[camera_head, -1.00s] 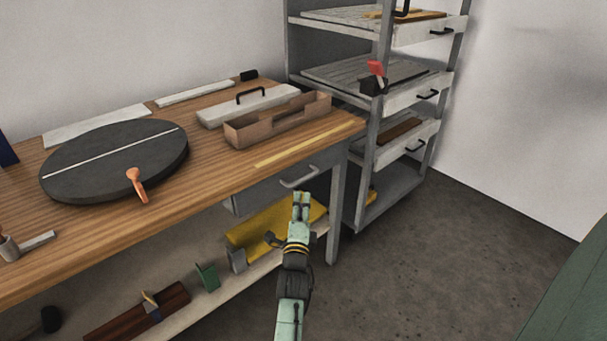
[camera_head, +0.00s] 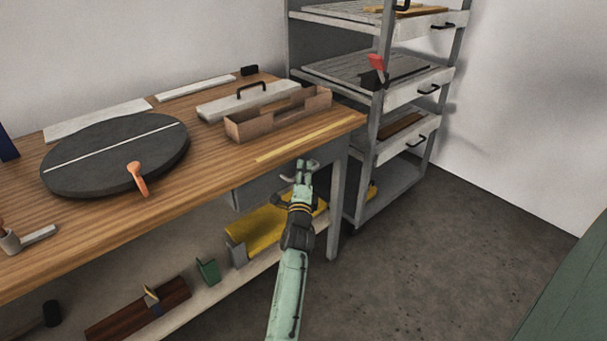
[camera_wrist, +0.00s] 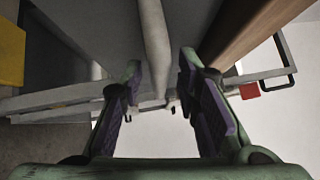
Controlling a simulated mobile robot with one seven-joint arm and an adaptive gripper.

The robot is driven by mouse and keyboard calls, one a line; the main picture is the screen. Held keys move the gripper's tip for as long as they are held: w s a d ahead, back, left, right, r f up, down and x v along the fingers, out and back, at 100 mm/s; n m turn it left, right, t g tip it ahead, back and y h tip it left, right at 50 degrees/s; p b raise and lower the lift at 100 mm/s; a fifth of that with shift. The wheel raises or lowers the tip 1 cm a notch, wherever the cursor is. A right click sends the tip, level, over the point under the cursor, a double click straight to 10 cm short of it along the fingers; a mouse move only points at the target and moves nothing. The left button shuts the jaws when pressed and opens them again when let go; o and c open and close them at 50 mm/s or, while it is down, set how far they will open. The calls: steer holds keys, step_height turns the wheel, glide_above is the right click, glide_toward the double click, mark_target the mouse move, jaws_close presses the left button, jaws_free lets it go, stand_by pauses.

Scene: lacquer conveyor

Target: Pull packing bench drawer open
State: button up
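The packing bench (camera_head: 215,190) has a wooden top, with a grey drawer (camera_head: 262,190) under its right end. The drawer's light bar handle (camera_head: 312,164) shows just past my fingertips in the head view. My gripper (camera_head: 303,170) is at the drawer front, reaching up from below. In the wrist view my gripper (camera_wrist: 163,85) is open, its two dark-padded fingers on either side of the pale handle bar (camera_wrist: 154,40). There is a gap to the finger pads; I see no firm grip. Part of the handle is hidden by my fingers in the head view.
A grey shelf rack (camera_head: 400,90) with black-handled drawers stands right of the bench. The bench top holds a round black turntable (camera_head: 115,165) and a brown open box (camera_head: 245,127). A yellow item (camera_head: 265,225) lies on the lower shelf. Floor to the right is clear.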

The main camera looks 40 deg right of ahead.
jaws_close()
stand_by(0.8)
